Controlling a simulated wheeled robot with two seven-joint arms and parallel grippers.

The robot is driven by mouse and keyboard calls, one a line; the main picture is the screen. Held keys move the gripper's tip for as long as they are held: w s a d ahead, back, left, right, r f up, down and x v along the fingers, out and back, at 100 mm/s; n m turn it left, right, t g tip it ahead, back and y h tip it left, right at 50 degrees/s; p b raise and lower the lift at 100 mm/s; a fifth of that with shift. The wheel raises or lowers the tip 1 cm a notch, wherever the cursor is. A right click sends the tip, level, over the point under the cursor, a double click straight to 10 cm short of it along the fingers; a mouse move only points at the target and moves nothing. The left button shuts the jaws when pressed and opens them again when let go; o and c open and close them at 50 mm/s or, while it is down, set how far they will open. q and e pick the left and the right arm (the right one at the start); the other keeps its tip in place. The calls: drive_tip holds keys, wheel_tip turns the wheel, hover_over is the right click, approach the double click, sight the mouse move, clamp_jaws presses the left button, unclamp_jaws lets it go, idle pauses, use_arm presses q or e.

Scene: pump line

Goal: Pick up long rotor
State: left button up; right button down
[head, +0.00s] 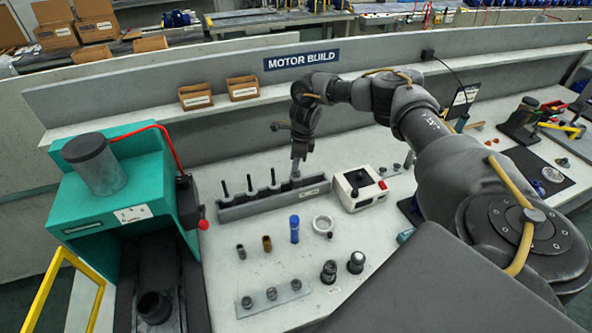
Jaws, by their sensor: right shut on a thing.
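A long grey rack (240,212) stands on the bench below the wall. Several slim dark rotors stand upright in it, such as one at the left end (225,190) and one farther right (273,180). My right gripper (296,176) points down over the right end of the rack. It is shut on a rotor there, which is mostly hidden by the fingers. I cannot tell whether that rotor is still seated in the rack. My left gripper is out of view.
A white box with a red button (360,188) stands close right of the rack. In front are a blue cylinder (294,229), a pale ring (323,224) and a plate with small parts (250,308). A teal press (130,215) stands at left.

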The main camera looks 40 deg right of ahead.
drive_tip(key=shift+r, duration=0.1)
drive_tip(key=shift+w+r+b, duration=0.15)
drive_tip(key=shift+r+b, duration=0.55)
drive_tip(key=shift+b, duration=0.1)
drive_tip(key=s+r+b, duration=0.1)
drive_tip(key=s+r, duration=1)
drive_tip(key=s, duration=0.3)
drive_tip(key=shift+r, duration=0.25)
drive_tip(key=shift+s+d, duration=0.1)
